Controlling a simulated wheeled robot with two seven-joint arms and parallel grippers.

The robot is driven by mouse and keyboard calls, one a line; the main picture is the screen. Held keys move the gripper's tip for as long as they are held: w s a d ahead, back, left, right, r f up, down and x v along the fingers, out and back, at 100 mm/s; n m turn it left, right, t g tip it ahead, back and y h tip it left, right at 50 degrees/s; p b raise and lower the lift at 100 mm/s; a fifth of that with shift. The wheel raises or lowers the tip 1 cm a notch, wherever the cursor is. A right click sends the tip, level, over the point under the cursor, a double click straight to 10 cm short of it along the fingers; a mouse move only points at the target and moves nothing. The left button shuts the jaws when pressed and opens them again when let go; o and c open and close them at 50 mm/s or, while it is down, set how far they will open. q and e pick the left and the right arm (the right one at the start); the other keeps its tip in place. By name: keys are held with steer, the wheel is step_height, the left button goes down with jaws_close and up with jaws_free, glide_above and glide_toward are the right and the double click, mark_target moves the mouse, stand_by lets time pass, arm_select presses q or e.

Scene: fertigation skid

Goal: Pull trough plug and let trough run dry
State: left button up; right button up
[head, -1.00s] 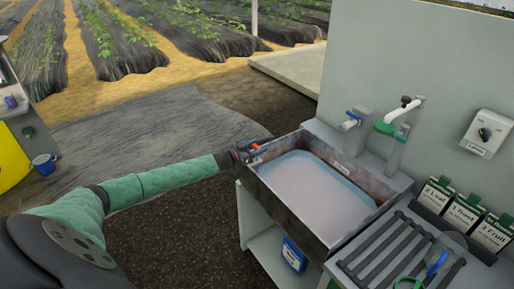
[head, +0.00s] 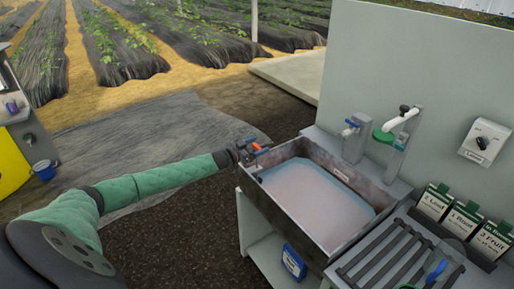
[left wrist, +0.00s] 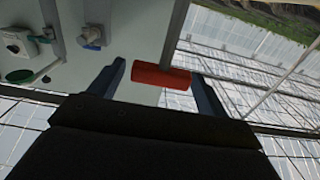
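The grey metal trough (head: 300,222) holds cloudy, pale pinkish water (head: 318,197). My left gripper (head: 253,149) is at the trough's upper-left corner, by the rim. A small red piece (head: 257,146) shows at its fingertips. In the left wrist view, the fingers of my left gripper (left wrist: 160,80) stand wide apart, with a red cylinder (left wrist: 161,77) between their tips. A gap shows at its left end; contact at the right end is unclear. I see no plug under the water. My right gripper is not in view.
A tap with a blue handle (head: 350,127) and a white spout with a green part (head: 385,136) stand behind the trough. A slatted rack (head: 385,262) is to its right, with labelled packets (head: 434,201) behind. A blue container (head: 293,262) sits below. Open ground lies left.

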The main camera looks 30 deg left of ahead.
arm_select(q)
steer(key=shift+f, duration=0.1)
steer(key=shift+s+f, duration=0.1)
steer(key=shift+s, duration=0.05)
steer(key=shift+s+a+f, duration=0.1)
steer(key=shift+s+a, duration=0.05)
steer(key=shift+s, duration=0.1)
steer(key=b+v, duration=0.2)
steer(key=v, duration=0.2)
steer(key=shift+s+a, duration=0.1)
steer(key=shift+s, duration=0.1)
steer(key=shift+b+v, duration=0.65)
steer(key=shift+v, duration=0.6)
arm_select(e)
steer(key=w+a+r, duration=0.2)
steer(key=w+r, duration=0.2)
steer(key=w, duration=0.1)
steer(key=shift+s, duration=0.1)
